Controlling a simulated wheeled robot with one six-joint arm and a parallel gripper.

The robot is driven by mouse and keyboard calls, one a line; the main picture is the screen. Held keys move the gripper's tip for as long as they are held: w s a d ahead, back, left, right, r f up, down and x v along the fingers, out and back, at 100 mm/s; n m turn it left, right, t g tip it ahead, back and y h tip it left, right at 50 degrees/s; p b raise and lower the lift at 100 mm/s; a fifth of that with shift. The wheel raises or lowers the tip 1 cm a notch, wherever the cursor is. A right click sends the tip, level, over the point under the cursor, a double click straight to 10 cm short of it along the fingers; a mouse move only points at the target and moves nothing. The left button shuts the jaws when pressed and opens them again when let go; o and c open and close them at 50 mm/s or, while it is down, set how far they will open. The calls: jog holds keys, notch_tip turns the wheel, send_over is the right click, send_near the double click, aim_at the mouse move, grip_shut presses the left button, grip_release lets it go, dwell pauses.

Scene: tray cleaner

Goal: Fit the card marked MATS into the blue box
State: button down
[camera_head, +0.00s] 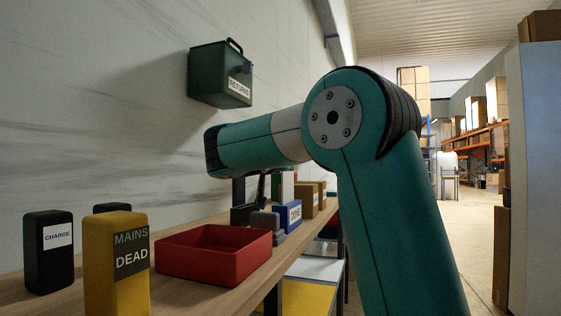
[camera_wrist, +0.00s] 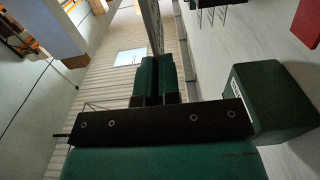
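The blue box (camera_head: 290,226) stands on the bench, past the red tray, with a white label reading DONE on its front. A pale upright panel with green beside it (camera_head: 287,186) shows just above or behind the box; I cannot tell which, and no lettering is readable on it. No card marked MATS can be made out. My gripper (camera_head: 256,198) hangs dark below my arm's end, above the bench and near the blue box. In the wrist view my gripper (camera_wrist: 158,80) shows as two green uprights close together.
A red tray (camera_head: 170,262) lies on the bench, with a yellow MAINS DEAD block (camera_head: 100,285) and a black CHARGE block (camera_head: 37,270) at left. A grey stepped object (camera_head: 279,236) stands by the blue box. Cardboard boxes (camera_head: 308,205) stand behind. A green RETURNS box (camera_head: 207,78) hangs on the wall.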

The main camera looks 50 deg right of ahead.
jog(key=shift+f, duration=0.3)
jog(key=shift+r, duration=0.15)
